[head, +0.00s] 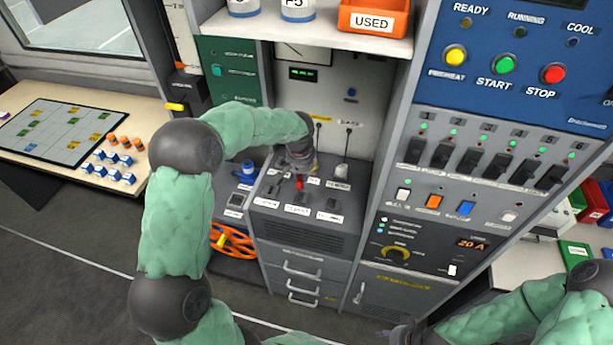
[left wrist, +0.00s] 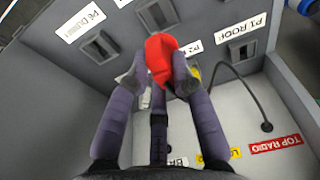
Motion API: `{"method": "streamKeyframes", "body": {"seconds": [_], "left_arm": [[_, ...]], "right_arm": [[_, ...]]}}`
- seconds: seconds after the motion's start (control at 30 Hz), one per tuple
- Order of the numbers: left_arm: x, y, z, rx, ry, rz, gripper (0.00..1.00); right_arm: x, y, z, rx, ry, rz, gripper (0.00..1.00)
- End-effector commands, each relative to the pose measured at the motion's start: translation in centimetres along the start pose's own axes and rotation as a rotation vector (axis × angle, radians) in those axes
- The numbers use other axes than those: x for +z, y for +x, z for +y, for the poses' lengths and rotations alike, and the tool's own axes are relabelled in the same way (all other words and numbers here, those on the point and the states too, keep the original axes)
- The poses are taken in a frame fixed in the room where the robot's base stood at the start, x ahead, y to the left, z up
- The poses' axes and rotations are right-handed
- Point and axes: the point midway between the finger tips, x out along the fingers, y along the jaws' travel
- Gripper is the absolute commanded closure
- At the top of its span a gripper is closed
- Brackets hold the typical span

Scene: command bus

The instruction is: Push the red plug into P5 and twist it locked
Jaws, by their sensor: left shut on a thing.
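The red plug (head: 299,183) is at the socket panel (head: 262,217) on the grey desk, below my left gripper (head: 300,168). In the left wrist view the red plug (left wrist: 161,58) sits between the two fingertips of my left gripper (left wrist: 158,80), which is shut on it. Dark sockets with white labels surround it, including the P1 ROOF socket (left wrist: 241,48) and a socket (left wrist: 99,47) at upper left. I cannot make out which socket is P5, nor whether the plug touches one. A dark part of my right gripper (head: 400,336) shows at the bottom edge.
A switch panel (head: 490,120) with breakers and lit buttons stands to the right. A shelf with an orange USED bin (head: 374,17) overhangs the back. A cable (left wrist: 252,98) runs near the gripper.

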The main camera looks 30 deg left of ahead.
Motion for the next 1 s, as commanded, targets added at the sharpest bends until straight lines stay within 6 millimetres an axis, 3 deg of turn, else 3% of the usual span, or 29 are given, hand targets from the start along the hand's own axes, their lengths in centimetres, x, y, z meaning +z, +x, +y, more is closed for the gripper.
{"method": "streamKeyframes", "body": {"seconds": [1.0], "left_arm": [[0.6, 3.8, 0.0, 0.0, -0.001, 0.0, 1.0]], "right_arm": [[-0.1, 2.3, 0.8, 0.0, 0.0, 0.0, 0.6]]}}
